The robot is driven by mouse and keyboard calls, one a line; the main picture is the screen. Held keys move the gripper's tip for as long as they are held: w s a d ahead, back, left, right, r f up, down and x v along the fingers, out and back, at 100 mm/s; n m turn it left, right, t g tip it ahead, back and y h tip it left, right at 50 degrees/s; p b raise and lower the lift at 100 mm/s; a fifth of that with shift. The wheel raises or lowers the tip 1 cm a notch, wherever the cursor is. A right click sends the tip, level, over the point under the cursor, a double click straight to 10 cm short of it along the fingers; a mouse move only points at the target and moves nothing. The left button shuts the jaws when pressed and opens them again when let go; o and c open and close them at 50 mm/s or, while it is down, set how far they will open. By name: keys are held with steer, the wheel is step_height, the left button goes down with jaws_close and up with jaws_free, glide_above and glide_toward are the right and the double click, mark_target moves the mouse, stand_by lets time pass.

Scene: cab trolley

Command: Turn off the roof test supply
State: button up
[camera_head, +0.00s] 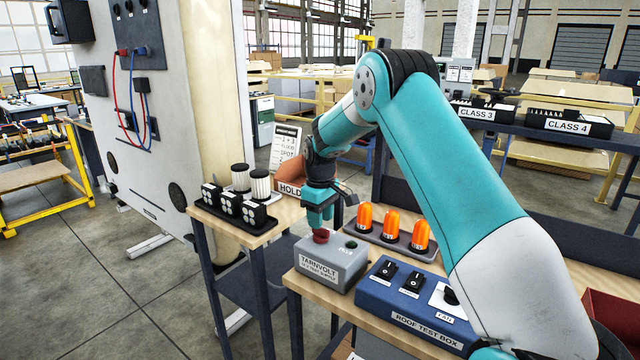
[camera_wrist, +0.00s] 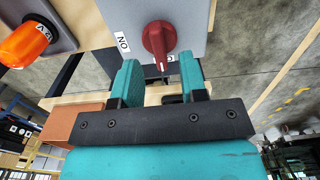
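The roof test supply is a grey box (camera_head: 331,264) labelled TARNVOLT, on the wooden trolley top. It has a red rotary knob (camera_head: 321,236) on top and a green round part (camera_head: 351,244) beside it. In the wrist view the knob (camera_wrist: 158,40) has its handle pointing down the picture, towards a partly hidden label. An ON label (camera_wrist: 123,42) is to its left. My gripper (camera_head: 320,218) is above the knob, pointing down. In the wrist view my gripper (camera_wrist: 158,62) is open, with the knob between its fingers in the picture; contact cannot be told.
A blue roof test box (camera_head: 415,305) with switches stands right of the supply. Several orange beacons (camera_head: 392,224) stand in a tray behind it. Black-and-white lamps (camera_head: 230,205) sit in a tray at left. A HOLD bin (camera_head: 290,188) is behind my gripper.

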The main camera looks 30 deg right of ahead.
step_height(320, 180, up, 14)
steer(key=b, duration=0.1)
steer(key=shift+r, duration=0.1)
stand_by(0.4)
steer(key=s+a+r+n+y, duration=0.2)
steer(key=s+a, duration=1.3)
steer(key=a, duration=0.3)
steer(key=s+a+f+y, duration=0.1)
steer(key=s+a, duration=0.3)
steer(key=s, duration=0.6)
steer(key=s+a+f+y, duration=0.1)
steer(key=s+a, duration=0.3)
steer(key=s, duration=0.7)
steer(key=shift+a+f+n, duration=0.3)
steer(key=shift+f+n, duration=0.1)
steer(key=shift+f, duration=0.25)
